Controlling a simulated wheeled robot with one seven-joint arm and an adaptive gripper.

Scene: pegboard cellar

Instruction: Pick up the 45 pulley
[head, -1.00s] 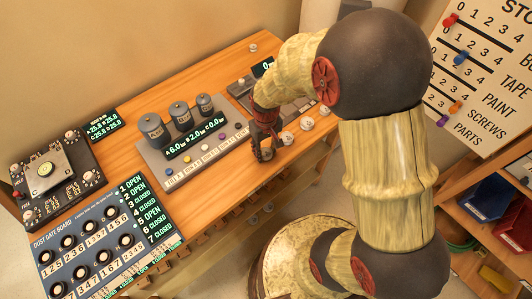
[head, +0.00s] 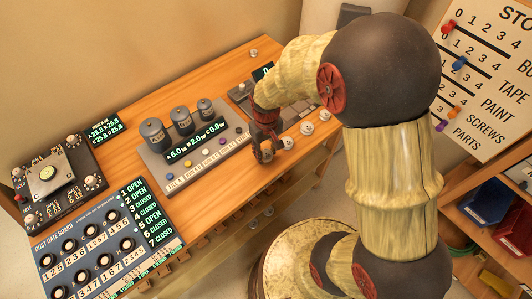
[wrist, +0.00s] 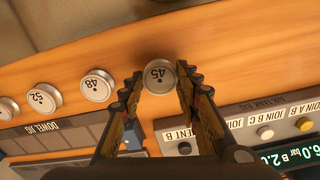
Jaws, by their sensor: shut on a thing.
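The 45 pulley (wrist: 159,76) is a small round silver disc with a pale face marked "45", upside down in the wrist view. It sits between the two fingertips of my gripper (wrist: 160,82), which is shut on it. The wooden bench top shows behind it; I cannot tell whether it is clear of the wood. In the head view my gripper (head: 264,152) points down at the bench's front edge, and its fingers mostly hide the pulley.
The 48 pulley (wrist: 97,85) and the 52 pulley (wrist: 44,98) stand in a row beside the held one. A grey panel with buttons (head: 203,152) and three dark cylinders lies left of my gripper. The dowel jig (wrist: 60,138) is close by.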

